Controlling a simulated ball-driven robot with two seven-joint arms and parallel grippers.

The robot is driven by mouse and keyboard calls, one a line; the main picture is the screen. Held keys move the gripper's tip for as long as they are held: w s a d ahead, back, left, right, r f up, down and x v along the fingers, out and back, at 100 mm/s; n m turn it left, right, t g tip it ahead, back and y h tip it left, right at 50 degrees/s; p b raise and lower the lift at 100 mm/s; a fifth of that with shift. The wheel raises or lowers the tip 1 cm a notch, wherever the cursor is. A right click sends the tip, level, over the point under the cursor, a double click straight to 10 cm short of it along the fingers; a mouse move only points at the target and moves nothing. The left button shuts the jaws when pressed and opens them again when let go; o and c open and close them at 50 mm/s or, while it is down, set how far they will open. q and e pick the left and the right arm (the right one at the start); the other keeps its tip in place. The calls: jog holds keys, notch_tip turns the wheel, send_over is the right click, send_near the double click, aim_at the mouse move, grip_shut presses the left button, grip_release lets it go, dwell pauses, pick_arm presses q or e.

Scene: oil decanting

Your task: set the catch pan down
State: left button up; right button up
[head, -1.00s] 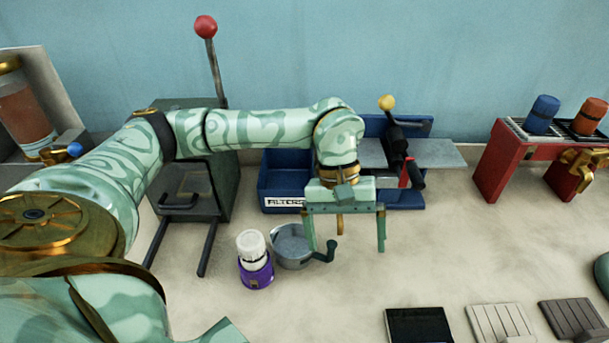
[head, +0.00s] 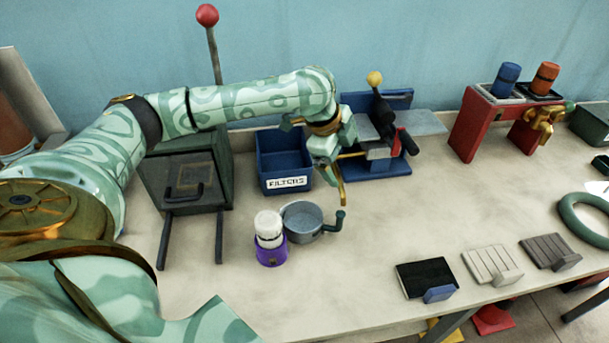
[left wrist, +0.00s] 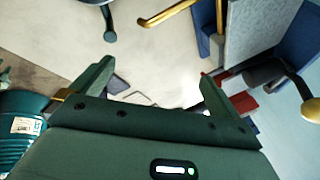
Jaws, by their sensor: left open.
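The catch pan (head: 303,222) is a round grey pan with a dark green handle (head: 335,222) pointing right. It stands upright on the worktable, close beside a purple and white container (head: 270,240). My left gripper (head: 327,178) is above and behind the handle, apart from it. In the left wrist view its two fingers (left wrist: 155,82) are spread with nothing between them. What looks like the handle end (left wrist: 109,34) shows at the top of that view. My right gripper is not in view.
A blue FILTERS bin (head: 285,160) and a lever press (head: 385,150) stand behind the pan. A gold rod (head: 343,188) hangs close to my left gripper. A dark box (head: 185,180) stands at left.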

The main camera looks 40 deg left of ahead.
pick_arm(q)
jog(key=s+a+f+n+g+y, duration=0.2)
jog(key=s+a+n+g, duration=0.1)
jog(key=s+g, duration=0.3)
jog(key=t+b, duration=0.1)
jog(key=b, duration=0.4)
send_over(308, 228)
jog(key=shift+n, duration=0.3)
notch_tip(308, 228, down, 11)
jog(key=shift+w+a, duration=0.1)
notch_tip(308, 228, down, 6)
jog(key=b, duration=0.3)
jog(key=shift+r+b, duration=0.25)
jog(key=shift+b, duration=0.15)
jog(key=shift+r, duration=0.2)
jog(key=shift+c, duration=0.3)
jog(key=c, duration=1)
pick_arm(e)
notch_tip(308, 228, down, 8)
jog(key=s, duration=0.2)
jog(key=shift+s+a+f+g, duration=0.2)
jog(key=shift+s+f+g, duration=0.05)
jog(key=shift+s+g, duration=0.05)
pick_arm(q)
jog(key=shift+o, duration=0.2)
